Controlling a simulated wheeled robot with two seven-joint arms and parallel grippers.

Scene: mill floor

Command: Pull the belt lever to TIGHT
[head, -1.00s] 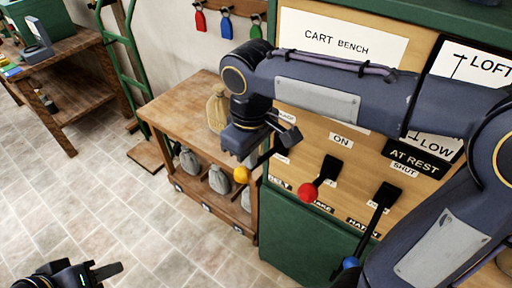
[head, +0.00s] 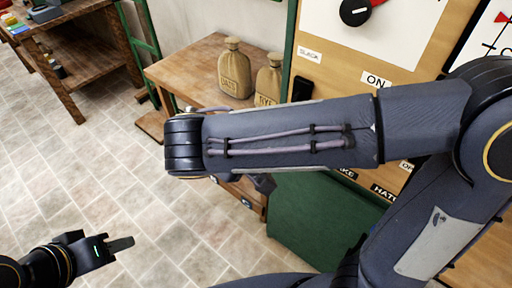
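The belt lever is at the left of the wooden panel (head: 345,62). Only a black block (head: 303,89), apparently its mount, shows under the SLACK label (head: 309,54). My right arm hides its yellow knob and the TIGHT end. My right arm crosses in front of the panel. Its gripper is almost wholly hidden behind the forearm; a small dark piece showing below the arm may be part of it. I cannot tell whether it touches the lever. My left gripper (head: 120,244) is low at the left above the floor, away from the panel, with its finger opening unclear.
A wooden bench (head: 180,72) bears two sacks, OATS (head: 235,72) and RYE (head: 268,85), beside the panel. A dial with a red pointer (head: 356,12) sits above. The brake and hatch levers are hidden behind my arm. The tiled floor (head: 90,180) is clear at left.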

